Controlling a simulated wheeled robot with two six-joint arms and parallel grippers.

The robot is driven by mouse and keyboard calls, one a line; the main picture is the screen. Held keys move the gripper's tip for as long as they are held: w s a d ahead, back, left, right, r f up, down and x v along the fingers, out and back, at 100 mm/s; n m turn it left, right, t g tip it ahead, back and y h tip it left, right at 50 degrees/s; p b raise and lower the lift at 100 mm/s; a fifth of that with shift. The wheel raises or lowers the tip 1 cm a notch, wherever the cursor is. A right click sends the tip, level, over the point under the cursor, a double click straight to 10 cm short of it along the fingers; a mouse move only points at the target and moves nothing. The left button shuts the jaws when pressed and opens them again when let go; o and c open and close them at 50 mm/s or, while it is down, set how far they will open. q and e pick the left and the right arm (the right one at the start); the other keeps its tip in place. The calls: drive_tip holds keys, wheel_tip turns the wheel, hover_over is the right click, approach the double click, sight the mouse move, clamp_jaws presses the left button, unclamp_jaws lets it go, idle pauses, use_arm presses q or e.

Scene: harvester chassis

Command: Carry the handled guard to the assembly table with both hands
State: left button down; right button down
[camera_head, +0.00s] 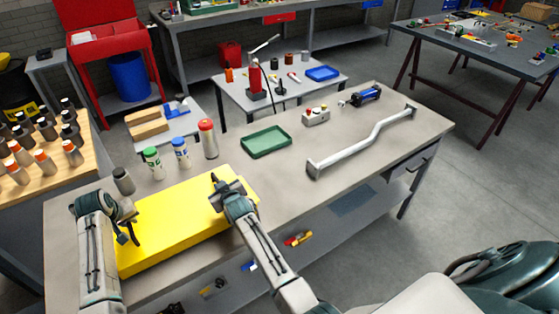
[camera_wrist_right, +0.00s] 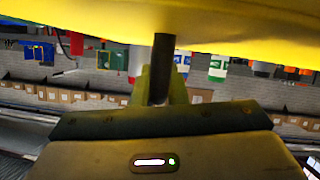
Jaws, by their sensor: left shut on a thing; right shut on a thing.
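The handled guard (camera_head: 175,222) is a large yellow block at the left end of the grey table in the head view. My left gripper (camera_head: 132,230) is at its left end, shut on a dark handle there. My right gripper (camera_head: 219,184) is at its right end. In the right wrist view, the right gripper (camera_wrist_right: 161,92) is shut around a dark upright handle post, and the guard's yellow face (camera_wrist_right: 90,18) spans the top. Whether the guard touches the tabletop or hangs just above it, I cannot tell.
On the same grey table (camera_head: 280,195) stand several bottles (camera_head: 208,140), a green tray (camera_head: 266,142) and a long grey bar handle (camera_head: 360,142). A wooden bench with bottles (camera_head: 50,185) is at left. A dark table (camera_head: 480,45) stands far right, with open floor (camera_head: 490,170) before it.

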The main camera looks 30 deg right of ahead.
use_arm(q)
drive_tip(key=shift+f+b, duration=0.75)
drive_tip(key=shift+b, duration=0.1)
use_arm(e)
drive_tip(key=shift+f, duration=0.7)
use_arm(q)
drive_tip(key=c, duration=1.7)
unclamp_jaws()
drive_tip(key=shift+f, duration=0.1)
use_arm(e)
drive_tip(key=c, duration=1.7)
unclamp_jaws()
drive_tip(key=shift+f, duration=0.15)
use_arm(q)
drive_tip(key=shift+o, duration=1.2)
drive_tip(key=shift+s, duration=0.1)
use_arm(e)
drive_tip(key=shift+o, duration=1.2)
drive_tip(key=shift+s, duration=0.1)
use_arm(q)
drive_tip(key=shift+s+r, duration=0.15)
drive_tip(key=shift+r, duration=0.05)
use_arm(e)
drive_tip(key=shift+s+r, duration=0.15)
drive_tip(key=shift+r, duration=0.05)
